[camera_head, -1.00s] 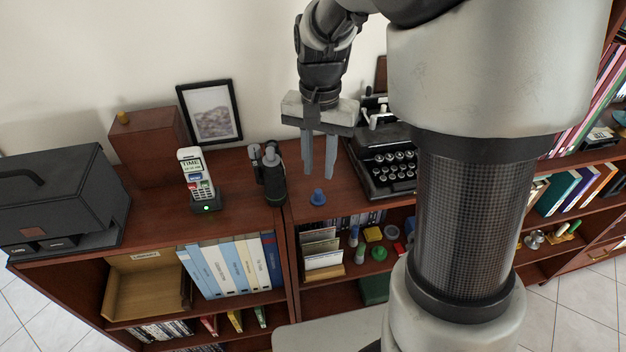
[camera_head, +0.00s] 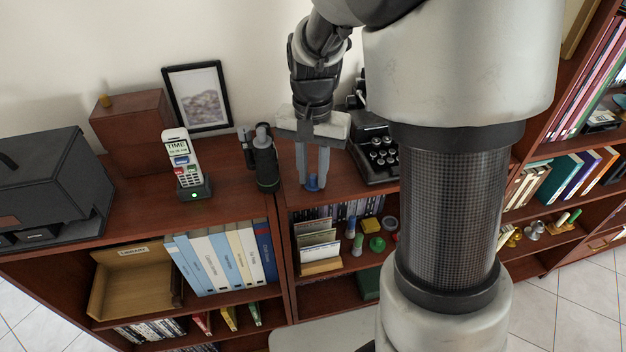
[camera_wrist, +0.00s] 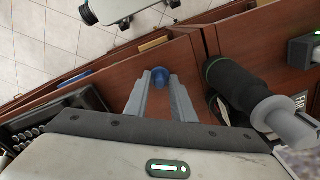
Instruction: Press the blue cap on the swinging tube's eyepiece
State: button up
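The small blue cap (camera_head: 312,184) stands on the dark wooden shelf top, between the dock phone and the typewriter. My gripper (camera_head: 312,181) points down at it, fingers apart, with the tips low around the cap. In the wrist view the cap (camera_wrist: 153,71) shows at the tips of my gripper (camera_wrist: 160,80); I cannot tell whether they touch it. The black tube (camera_head: 265,165) with a grey end piece stands to the left of my gripper. It also shows at the right of the wrist view (camera_wrist: 238,84). Which end is the eyepiece is not clear.
The typewriter (camera_head: 382,160) is close on the right, partly hidden by my arm. A phone in a dock (camera_head: 184,165), a wooden box (camera_head: 132,130), a picture frame (camera_head: 198,97) and a dark case (camera_head: 50,185) stand to the left. The shelf's front edge is near the cap.

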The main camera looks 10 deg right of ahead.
jog(key=shift+s+f, duration=0.1)
jog(key=shift+f, duration=0.05)
grip_shut()
jog(key=shift+r+p, duration=2.1)
jog(key=shift+r, duration=0.5)
jog(key=shift+w+a+r, duration=0.15)
jog(key=shift+w+r, duration=0.1)
jog(key=shift+r, duration=0.05)
jog(key=w+a+r+n, duration=0.1)
jog(key=w+a+r, duration=0.1)
jog(key=r, duration=0.2)
jog(key=w+a+r, duration=0.3)
jog(key=r, duration=0.1)
jog(key=w+a+r+n+p, duration=0.1)
jog(key=w+a+r, duration=0.1)
jog(key=a+r, duration=0.1)
jog(key=shift+w+a+r+n, duration=0.25)
jog(key=shift+r+n, duration=0.05)
jog(key=shift+r, duration=0.25)
notch_tip(320, 180, down, 3)
jog(key=shift+s+d+r+b, duration=0.1)
jog(key=shift+b, duration=0.6)
jog(key=shift+f, duration=0.5)
jog(key=shift+f+b, duration=0.55)
jog(key=shift+f, duration=0.3)
